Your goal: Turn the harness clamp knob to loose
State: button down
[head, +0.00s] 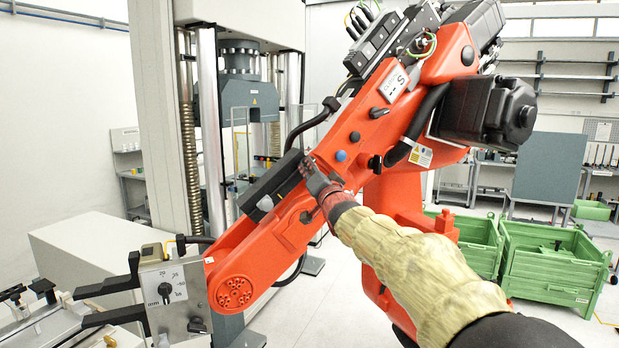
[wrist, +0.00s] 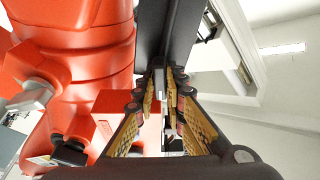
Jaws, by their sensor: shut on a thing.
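My gripper (head: 312,172) reaches the side of the large orange robot arm (head: 265,245), at the upper end of a long black block (head: 270,185). In the wrist view, the two fingers with tan pads converge at the fingertips (wrist: 161,88). They are shut on a small greyish piece (wrist: 159,76) in front of a dark upright surface. This appears to be the harness clamp knob; in the head view my fingers hide it. Its turn position cannot be told. A black cable harness (head: 318,117) loops down towards the black block.
The testing machine's columns (head: 212,150) stand close behind on the left. The orange arm's tool (head: 170,290) hangs at lower left.

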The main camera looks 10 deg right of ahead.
jog(key=n+y, duration=0.1)
jog(key=n, duration=0.4)
jog(key=n+y, duration=0.2)
jog(key=n, duration=0.3)
jog(key=n+y+p, duration=0.1)
jog(key=n+y, duration=0.1)
jog(key=n, duration=0.3)
jog(key=shift+d+f+n+g, duration=0.1)
jog(key=shift+d+n+g, duration=0.2)
jog(key=shift+g, duration=0.1)
jog(key=shift+a, duration=0.1)
jog(key=c, duration=1.8)
grip_release()
jog(key=shift+w, duration=0.1)
jog(key=shift+c, duration=0.2)
jog(key=v, duration=1.2)
